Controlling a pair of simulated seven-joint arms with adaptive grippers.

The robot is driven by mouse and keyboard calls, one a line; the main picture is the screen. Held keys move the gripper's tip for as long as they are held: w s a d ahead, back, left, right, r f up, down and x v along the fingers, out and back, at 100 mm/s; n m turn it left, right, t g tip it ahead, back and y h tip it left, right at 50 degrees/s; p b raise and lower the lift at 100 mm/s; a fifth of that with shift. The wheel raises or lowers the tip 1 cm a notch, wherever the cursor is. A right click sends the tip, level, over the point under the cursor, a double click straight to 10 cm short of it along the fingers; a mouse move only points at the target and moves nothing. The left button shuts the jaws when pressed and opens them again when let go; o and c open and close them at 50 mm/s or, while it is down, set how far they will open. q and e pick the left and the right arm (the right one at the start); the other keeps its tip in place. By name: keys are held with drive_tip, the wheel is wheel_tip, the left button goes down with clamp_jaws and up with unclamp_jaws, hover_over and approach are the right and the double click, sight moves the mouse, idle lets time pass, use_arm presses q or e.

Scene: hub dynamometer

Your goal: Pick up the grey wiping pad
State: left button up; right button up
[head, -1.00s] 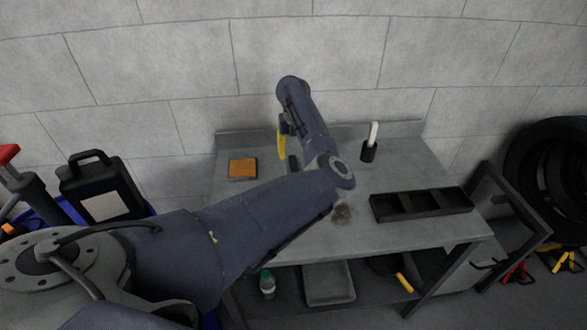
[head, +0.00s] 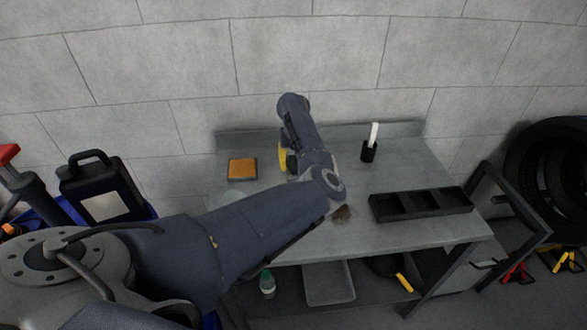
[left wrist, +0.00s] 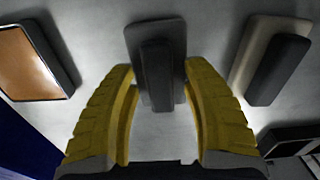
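The grey wiping pad (left wrist: 174,35), a dark grey block with a raised bar-shaped grip, lies on the workbench (head: 375,230) in the left wrist view. My left gripper (left wrist: 157,75) is open, its yellow fingers on either side of the pad's near part. A narrow gap shows at the left finger; whether the right finger touches cannot be told. In the head view my left gripper (head: 283,160) is low over the back of the bench, and my arm mostly hides the pad. My right gripper is not in view.
An orange-topped pad (head: 242,168) lies to the left. A beige pad with a dark grip (left wrist: 262,55) lies to the right in the left wrist view. A black holder (head: 369,153) with a white handle and a black compartment tray (head: 421,204) stand further right. A dark stain marks the bench.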

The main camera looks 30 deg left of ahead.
sight(293, 162)
use_arm(q)
clamp_jaws()
idle(0.3)
wheel_tip(293, 162, up, 20)
idle(0.7)
drive_tip(key=shift+c, duration=2.3)
unclamp_jaws()
clamp_jaws()
